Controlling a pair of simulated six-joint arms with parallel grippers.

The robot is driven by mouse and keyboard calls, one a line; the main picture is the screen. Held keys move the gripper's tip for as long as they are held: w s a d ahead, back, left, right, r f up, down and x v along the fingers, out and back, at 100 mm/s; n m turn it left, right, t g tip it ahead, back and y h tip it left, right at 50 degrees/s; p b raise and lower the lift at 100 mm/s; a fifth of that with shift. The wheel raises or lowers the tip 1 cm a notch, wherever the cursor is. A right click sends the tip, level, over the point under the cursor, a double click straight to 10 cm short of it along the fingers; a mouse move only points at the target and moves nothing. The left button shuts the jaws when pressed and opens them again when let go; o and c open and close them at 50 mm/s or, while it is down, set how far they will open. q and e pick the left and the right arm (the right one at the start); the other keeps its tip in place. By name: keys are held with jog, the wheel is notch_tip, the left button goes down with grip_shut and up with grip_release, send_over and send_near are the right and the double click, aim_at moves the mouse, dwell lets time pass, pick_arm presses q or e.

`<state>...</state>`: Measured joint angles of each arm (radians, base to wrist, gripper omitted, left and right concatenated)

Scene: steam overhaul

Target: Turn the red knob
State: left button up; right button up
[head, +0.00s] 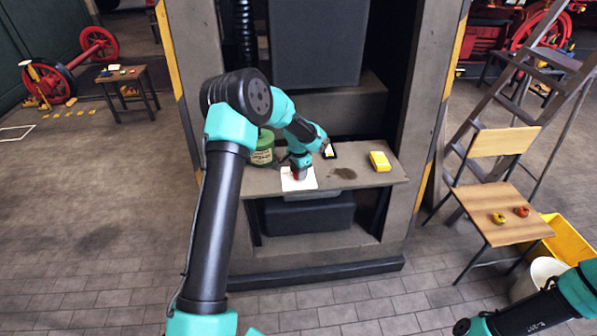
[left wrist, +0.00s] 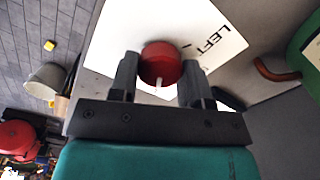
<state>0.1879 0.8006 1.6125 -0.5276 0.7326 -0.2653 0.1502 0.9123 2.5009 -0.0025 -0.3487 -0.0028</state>
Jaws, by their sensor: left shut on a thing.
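The red knob (left wrist: 160,62) is round, with a white mark on its side facing the bottom of the left wrist view. It sits on a white card or plate (left wrist: 115,38) lettered "LEFT". My left gripper (left wrist: 160,74) is shut on the knob, one dark finger on each side. In the head view my left gripper (head: 299,170) points down at the white plate (head: 299,184) on the grey bench, with a little red showing and most of the knob hidden. My right arm shows at the lower right of the head view, but its gripper is not in view.
A dark stain marks the bench right of the plate. Pillars flank it. A chair (head: 500,228) and yellow crate (head: 568,240) stand right.

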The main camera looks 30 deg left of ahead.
pick_arm(q)
jog(key=o, duration=0.9)
notch_tip(320, 180, up, 17)
jog(key=shift+r, duration=0.2)
jog(key=shift+s, duration=0.1)
dwell(0.5)
